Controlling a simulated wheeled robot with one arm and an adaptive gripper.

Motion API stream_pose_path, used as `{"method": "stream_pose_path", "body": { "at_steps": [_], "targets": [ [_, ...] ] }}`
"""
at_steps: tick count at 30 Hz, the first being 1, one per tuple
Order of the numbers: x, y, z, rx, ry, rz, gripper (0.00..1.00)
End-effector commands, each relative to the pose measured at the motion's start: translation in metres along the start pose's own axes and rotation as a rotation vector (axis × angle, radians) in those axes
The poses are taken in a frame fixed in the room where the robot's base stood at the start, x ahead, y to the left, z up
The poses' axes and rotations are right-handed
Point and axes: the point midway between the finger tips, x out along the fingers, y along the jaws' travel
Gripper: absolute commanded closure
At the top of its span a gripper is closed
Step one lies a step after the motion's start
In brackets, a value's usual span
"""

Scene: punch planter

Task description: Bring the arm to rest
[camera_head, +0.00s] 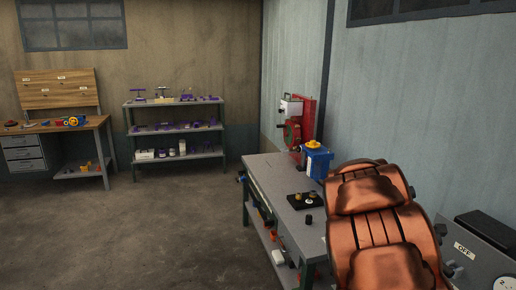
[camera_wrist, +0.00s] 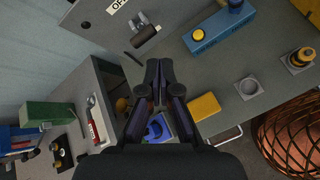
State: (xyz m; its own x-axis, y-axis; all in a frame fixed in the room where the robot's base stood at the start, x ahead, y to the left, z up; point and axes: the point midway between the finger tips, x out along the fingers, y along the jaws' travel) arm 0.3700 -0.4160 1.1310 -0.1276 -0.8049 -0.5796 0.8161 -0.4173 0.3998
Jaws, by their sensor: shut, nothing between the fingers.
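My gripper (camera_wrist: 159,72) is in the wrist view, with its two dark fingers side by side and closed, nothing held. It is above or near the edge of a grey work surface (camera_wrist: 200,73); the exact height is hard to tell. A blue object (camera_wrist: 155,129) shows between and behind the finger bases, partly hidden. In the head view, copper-coloured links of my arm fill the lower right, raised in front of the grey workbench (camera_head: 270,172). My gripper's fingers are not visible in that view.
A blue box (camera_wrist: 220,29) and a yellow block (camera_wrist: 203,107) lie near my gripper. A green box (camera_wrist: 50,115) is at left. In the head view, a red machine (camera_head: 306,118) stands on the bench, and a shelf (camera_head: 131,103) is at the back. The floor at left is open.

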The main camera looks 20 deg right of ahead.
Motion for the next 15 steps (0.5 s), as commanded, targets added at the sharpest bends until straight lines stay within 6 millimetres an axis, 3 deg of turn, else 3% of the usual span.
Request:
{"method": "stream_pose_path", "body": {
  "at_steps": [9,15],
  "targets": [
    [-0.105,-0.073,-0.017,0.362,0.082,-0.120,1.00],
    [-0.148,-0.121,-0.034,0.542,0.166,-0.243,1.00]
  ]
}}
